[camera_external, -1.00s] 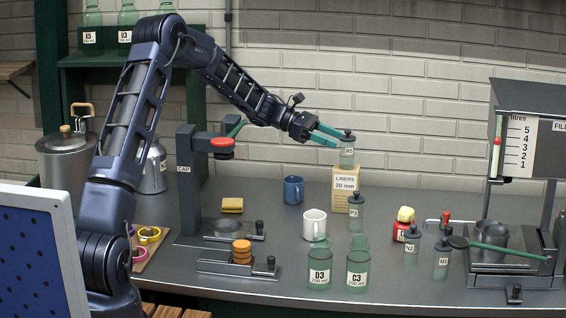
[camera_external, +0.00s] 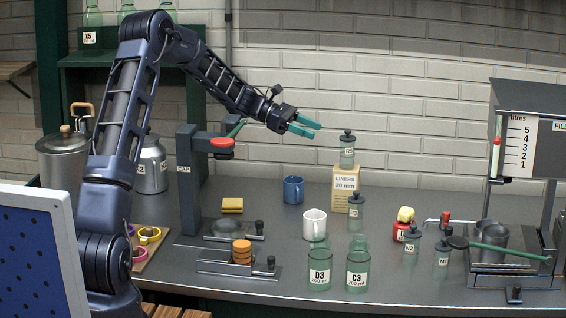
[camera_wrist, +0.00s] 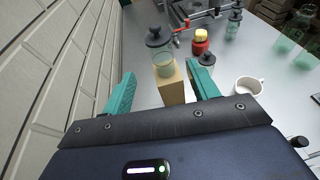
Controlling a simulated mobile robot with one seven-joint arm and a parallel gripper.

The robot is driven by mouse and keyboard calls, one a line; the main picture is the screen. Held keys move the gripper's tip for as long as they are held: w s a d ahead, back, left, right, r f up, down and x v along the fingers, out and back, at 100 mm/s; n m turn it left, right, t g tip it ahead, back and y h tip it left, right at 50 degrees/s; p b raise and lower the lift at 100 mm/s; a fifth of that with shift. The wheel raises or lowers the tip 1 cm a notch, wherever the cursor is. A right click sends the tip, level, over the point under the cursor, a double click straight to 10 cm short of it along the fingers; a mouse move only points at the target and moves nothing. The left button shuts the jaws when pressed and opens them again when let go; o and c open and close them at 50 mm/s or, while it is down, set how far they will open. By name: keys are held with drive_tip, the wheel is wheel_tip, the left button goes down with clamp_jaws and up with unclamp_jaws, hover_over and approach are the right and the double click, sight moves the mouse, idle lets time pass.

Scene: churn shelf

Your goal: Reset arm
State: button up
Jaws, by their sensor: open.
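My gripper (camera_external: 306,126) is open and empty, with teal fingers, held in the air above the back of the bench. Its fingers also show in the wrist view (camera_wrist: 160,88), spread apart. A small glass bottle with a dark stopper, labelled R5 (camera_external: 347,152), stands upright on the cardboard LINERS box (camera_external: 345,180), to the right of my gripper and apart from it. In the wrist view the bottle (camera_wrist: 160,55) and the box (camera_wrist: 171,88) lie beyond the fingertips, between them in the picture.
A black press marked CAP (camera_external: 186,180) stands below and left of my gripper. A blue mug (camera_external: 293,190), a white mug (camera_external: 314,224), glass bottles D3 (camera_external: 320,268) and C3 (camera_external: 357,268) and several small bottles stand on the bench. A brick wall rises behind.

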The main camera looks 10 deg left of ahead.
drive_tip(key=s+a+r+m+t+y, duration=0.2)
drive_tip(key=s+a+r+m+y, duration=0.2)
drive_tip(key=s+a+r, duration=0.65)
drive_tip(key=s+a+r+m+t+y, duration=0.3)
drive_tip(key=s+a+r+y, duration=0.3)
drive_tip(key=a, duration=0.7)
drive_tip(key=s+a+f+m+y, duration=0.1)
drive_tip(key=s+a+f+m, duration=0.1)
drive_tip(key=s, duration=0.8)
drive_tip(key=s+a+f+m+t+y, duration=0.1)
drive_tip(key=s+a+m, duration=0.3)
drive_tip(key=s, duration=0.7)
drive_tip(key=s+a+f+m+y, duration=0.2)
drive_tip(key=s+a+m, duration=0.1)
drive_tip(key=s, duration=0.8)
drive_tip(key=shift+a+f+m, duration=0.3)
drive_tip(key=shift+a, duration=0.5)
